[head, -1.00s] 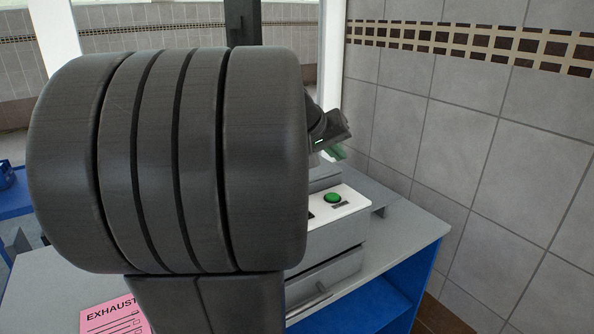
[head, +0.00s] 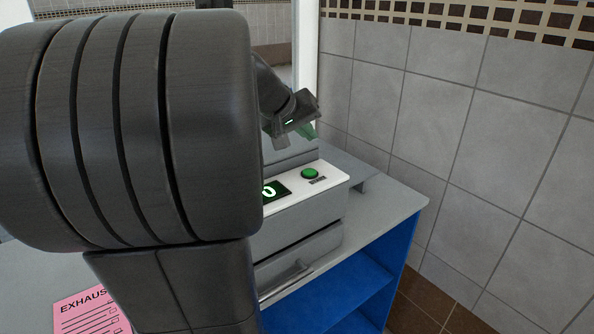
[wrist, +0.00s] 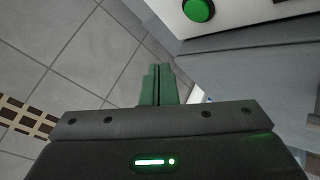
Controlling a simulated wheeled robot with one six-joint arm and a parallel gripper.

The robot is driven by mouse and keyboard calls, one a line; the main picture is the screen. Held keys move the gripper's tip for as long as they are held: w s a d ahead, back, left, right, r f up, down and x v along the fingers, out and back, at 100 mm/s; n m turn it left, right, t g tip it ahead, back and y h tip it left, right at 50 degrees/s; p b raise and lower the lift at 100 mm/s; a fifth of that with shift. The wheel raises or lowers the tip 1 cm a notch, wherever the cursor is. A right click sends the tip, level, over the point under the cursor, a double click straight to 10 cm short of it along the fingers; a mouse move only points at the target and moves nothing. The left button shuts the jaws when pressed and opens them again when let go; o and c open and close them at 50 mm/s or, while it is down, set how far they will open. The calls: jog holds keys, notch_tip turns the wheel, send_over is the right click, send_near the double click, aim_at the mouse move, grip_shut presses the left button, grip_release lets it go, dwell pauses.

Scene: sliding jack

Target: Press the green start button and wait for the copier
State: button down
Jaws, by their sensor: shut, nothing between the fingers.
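The copier (head: 310,237) is a grey machine with a white top panel on the bench. Its round green start button (head: 310,173) sits near the right end of that panel, beside a small dark display (head: 274,191) showing a green digit. My gripper (head: 306,131) is above and behind the button in the head view, apart from it. In the wrist view my gripper (wrist: 159,72) has its green fingers shut together, with nothing between them. The button (wrist: 198,10) shows at the top edge there, up and right of the fingertips.
The grey bench top (head: 395,205) has a blue open shelf (head: 345,290) below. A tiled wall (head: 450,130) stands close on the right. A pink sheet headed "EXHAUS" (head: 90,312) lies at the lower left. My own arm hides much of the left side.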

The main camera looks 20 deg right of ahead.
aim_at(307, 173)
notch_tip(307, 173, down, 6)
jog(key=b, duration=0.4)
jog(key=shift+f, duration=0.25)
jog(key=shift+b, duration=0.35)
dwell(1.3)
jog(key=shift+f+b, duration=0.4)
jog(key=shift+b, duration=0.05)
jog(key=shift+f+b, duration=0.45)
dwell(0.5)
dwell(0.3)
jog(key=shift+r+p, duration=0.6)
jog(key=shift+r, duration=0.25)
jog(key=shift+r+p, duration=1.8)
jog(key=shift+r, duration=0.75)
